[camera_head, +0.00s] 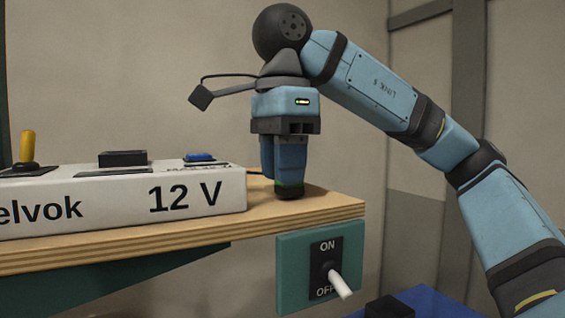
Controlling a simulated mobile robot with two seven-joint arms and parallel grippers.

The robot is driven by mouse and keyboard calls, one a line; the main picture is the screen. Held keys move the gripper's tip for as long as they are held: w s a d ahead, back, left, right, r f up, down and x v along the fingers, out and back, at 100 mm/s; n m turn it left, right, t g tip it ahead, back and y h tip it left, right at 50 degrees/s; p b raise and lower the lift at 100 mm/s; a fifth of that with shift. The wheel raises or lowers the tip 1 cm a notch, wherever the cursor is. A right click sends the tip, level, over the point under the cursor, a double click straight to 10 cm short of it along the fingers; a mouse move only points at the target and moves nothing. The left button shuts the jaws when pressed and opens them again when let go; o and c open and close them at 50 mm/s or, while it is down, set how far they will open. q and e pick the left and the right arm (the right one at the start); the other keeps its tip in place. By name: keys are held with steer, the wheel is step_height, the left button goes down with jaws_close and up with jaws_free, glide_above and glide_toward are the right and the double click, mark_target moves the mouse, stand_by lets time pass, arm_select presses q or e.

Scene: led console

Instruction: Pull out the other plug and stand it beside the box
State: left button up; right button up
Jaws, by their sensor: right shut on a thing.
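The white box (125,205), marked "elvok" and "12 V", stands on a wooden shelf (180,239). My right gripper (285,178) points straight down over the shelf's right end, to the right of the box. It is shut on a small dark plug (289,191) with a thin green edge, mostly hidden by the fingers. The plug is low at the shelf surface; whether it touches the wood I cannot tell. A short piece of dark cable shows between the box and the gripper. My left gripper is not in view.
The box top bears a yellow lever (27,147), a black block (123,158) and a blue part (200,157). Below the shelf edge, a green panel (291,283) holds an ON/OFF switch with its white lever (340,285) pointing down. A blue surface (440,300) lies at lower right.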

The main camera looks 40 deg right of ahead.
steer(key=shift+f, duration=0.25)
steer(key=o, duration=1)
steer(key=shift+r, duration=0.25)
step_height(320, 180, up, 13)
steer(key=p, duration=0.5)
steer(key=shift+r, duration=0.2)
